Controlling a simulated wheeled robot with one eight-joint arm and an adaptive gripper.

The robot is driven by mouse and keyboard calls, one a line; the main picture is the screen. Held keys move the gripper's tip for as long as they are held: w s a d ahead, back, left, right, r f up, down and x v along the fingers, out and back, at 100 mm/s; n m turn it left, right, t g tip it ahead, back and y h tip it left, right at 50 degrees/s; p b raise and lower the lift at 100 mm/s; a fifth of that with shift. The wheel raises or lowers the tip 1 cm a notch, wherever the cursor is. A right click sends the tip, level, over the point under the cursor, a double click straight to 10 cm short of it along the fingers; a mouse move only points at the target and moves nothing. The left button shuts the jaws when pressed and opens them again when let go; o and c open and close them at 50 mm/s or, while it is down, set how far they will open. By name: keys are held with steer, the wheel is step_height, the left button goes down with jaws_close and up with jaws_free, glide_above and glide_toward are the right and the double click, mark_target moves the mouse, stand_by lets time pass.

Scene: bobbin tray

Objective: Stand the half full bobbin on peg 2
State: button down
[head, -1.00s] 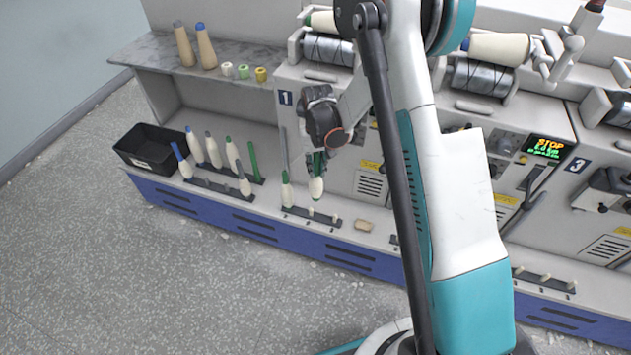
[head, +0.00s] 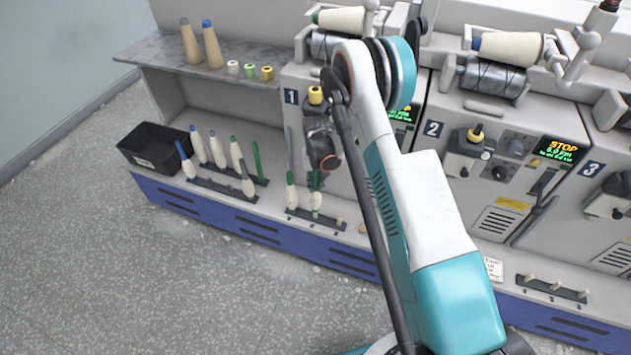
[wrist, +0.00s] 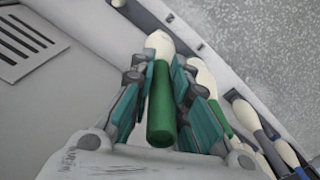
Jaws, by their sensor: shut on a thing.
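My gripper (head: 317,182) is shut on a bobbin (head: 316,201) with a green tube and white yarn around its lower part. It is upright, yarn end down, above or at the middle peg of the short dark peg rail (head: 327,221) under machine 1. I cannot tell whether it touches the peg. In the wrist view the green tube (wrist: 162,105) lies between the teal fingers, with white yarn at its far end. A second green-tipped bobbin (head: 291,192) stands at the rail's left end. The right peg (head: 340,222) is bare.
A longer rail (head: 222,188) at left holds several bobbins and a bare green tube (head: 257,160). A black bin (head: 152,150) stands beyond it. Another rail with bare pegs (head: 553,288) is at right. The ledge edge and machine front are close to my gripper.

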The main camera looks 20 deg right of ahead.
mark_target(315, 191)
steer(key=shift+f+b, duration=0.65)
steer(key=shift+f, duration=1.85)
steer(key=c, duration=1.8)
jaws_free()
steer(key=shift+d+r+p, duration=0.1)
steer(key=shift+r+p, duration=2.1)
steer(key=shift+r, duration=3.35)
steer(key=shift+f, duration=0.1)
